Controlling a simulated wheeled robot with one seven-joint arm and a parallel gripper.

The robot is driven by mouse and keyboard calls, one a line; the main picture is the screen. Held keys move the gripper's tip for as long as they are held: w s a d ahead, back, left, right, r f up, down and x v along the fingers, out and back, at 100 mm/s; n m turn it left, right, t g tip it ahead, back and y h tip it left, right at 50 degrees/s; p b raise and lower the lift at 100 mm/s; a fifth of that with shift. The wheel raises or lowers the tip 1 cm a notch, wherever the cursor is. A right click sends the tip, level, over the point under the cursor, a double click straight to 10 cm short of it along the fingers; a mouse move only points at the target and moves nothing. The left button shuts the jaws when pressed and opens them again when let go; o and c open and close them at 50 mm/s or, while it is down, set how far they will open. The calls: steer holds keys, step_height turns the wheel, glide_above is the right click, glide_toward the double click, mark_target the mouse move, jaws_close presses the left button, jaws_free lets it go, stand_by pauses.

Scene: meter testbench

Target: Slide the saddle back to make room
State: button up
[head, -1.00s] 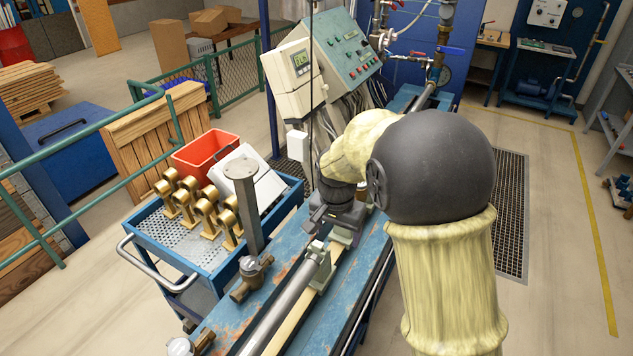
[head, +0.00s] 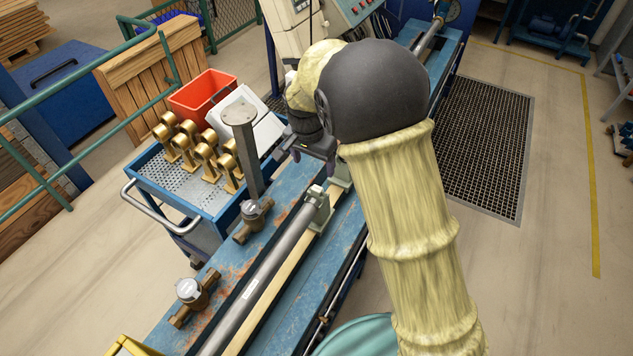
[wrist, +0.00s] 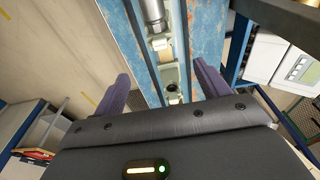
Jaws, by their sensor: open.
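A pale grey-green saddle (head: 320,210) sits on the rail of the blue bench, at the far end of a long grey pipe (head: 265,272). A second pale block (head: 341,172) stands just beyond it on the rail, partly hidden by my arm. My gripper (head: 313,150) is above the bench near these blocks. In the wrist view, my gripper (wrist: 163,85) has its two purple fingers spread wide and empty. Between and beyond them the pale block (wrist: 173,78) with a dark round centre, the saddle and the pipe end (wrist: 153,15) show. I cannot tell the exact height gap.
Two bronze meters, one nearer (head: 190,292) and one farther (head: 252,215), stand on the bench left of the pipe. A grey post (head: 242,140) rises close to my gripper's left. A blue cart (head: 180,215) with brass fittings and a red bin (head: 203,94) stands left.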

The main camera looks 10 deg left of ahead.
mark_target(316, 189)
steer(key=f+p, duration=0.1)
steer(key=f, duration=0.4)
steer(key=w+f+p, duration=0.1)
steer(key=f+p, duration=0.1)
steer(key=f, duration=0.3)
steer(key=w+f+p, duration=0.1)
steer(key=f, duration=0.4)
steer(key=shift+d+f+p, duration=0.2)
steer(key=shift+d+p, duration=0.15)
steer(key=shift+d, duration=0.05)
steer(key=shift+c, duration=0.4)
steer(key=shift+a, duration=0.1)
steer(key=c, duration=1.5)
